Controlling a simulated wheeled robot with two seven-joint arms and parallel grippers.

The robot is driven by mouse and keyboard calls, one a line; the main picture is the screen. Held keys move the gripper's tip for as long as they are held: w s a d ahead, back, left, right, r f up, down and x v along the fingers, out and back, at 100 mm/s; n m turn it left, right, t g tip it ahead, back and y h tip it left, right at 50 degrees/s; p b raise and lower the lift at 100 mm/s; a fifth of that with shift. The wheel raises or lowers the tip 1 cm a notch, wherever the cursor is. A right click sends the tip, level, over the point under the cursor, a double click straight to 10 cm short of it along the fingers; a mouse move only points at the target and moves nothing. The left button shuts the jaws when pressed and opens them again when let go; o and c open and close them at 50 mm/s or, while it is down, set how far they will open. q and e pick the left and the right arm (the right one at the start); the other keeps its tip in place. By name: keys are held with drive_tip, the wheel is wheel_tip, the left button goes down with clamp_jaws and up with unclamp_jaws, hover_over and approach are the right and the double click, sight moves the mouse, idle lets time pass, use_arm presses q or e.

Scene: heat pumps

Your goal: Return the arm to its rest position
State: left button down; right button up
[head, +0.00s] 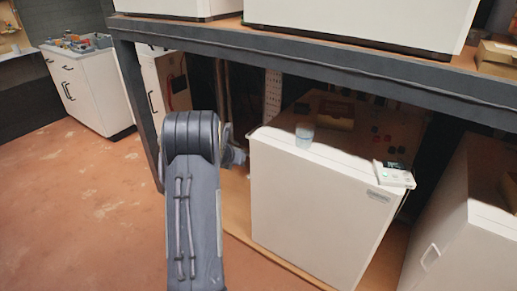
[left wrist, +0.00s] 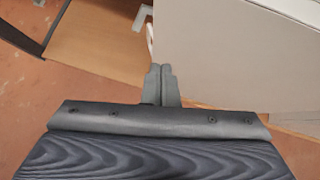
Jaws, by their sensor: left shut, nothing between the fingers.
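My left arm (head: 191,200) reaches up from the bottom of the head view, and its gripper (head: 236,156) shows only in part behind the arm, just left of the white heat pump (head: 310,205). In the left wrist view the two fingers of the left gripper (left wrist: 160,70) are pressed together with nothing between them. The side of the heat pump (left wrist: 240,50) fills the upper right of that view, close to the fingertips; I cannot tell whether they touch. The right gripper does not show.
A dark-framed rack (head: 300,62) stands over the heat pump, with white units above. A small control panel (head: 394,175) and a clear cup (head: 304,135) rest on the heat pump. Another white unit (head: 470,235) stands at right. The reddish floor (head: 80,200) at left is open.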

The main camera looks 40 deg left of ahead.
use_arm(q)
drive_tip(key=shift+r, duration=0.15)
drive_tip(key=s+d+r+n+y+p, duration=0.1)
drive_tip(key=s+d+r+n+p, duration=0.2)
drive_tip(key=r+n, duration=0.6)
drive_tip(key=s+d+r+n+y+p, duration=0.1)
drive_tip(key=s+d+r+n+p, duration=0.1)
drive_tip(key=s+d+r+n, duration=0.45)
drive_tip(key=s+d+r+n+g+h+p, duration=0.1)
drive_tip(key=s+d+n+h, duration=0.2)
drive_tip(key=s+d+n, duration=0.3)
drive_tip(key=s+d+r+n+g+h+p, duration=0.1)
drive_tip(key=s+d+n, duration=0.5)
drive_tip(key=d, duration=0.7)
drive_tip(key=s+d+r+n+g+h+p, duration=0.1)
drive_tip(key=s+d+r+n+h+p, duration=0.1)
drive_tip(key=s+d+n+h, duration=0.3)
drive_tip(key=s+d+n, duration=0.1)
drive_tip(key=s+d, duration=0.2)
drive_tip(key=d, duration=0.2)
drive_tip(key=shift+r+p, duration=0.15)
drive_tip(key=shift+p, duration=0.25)
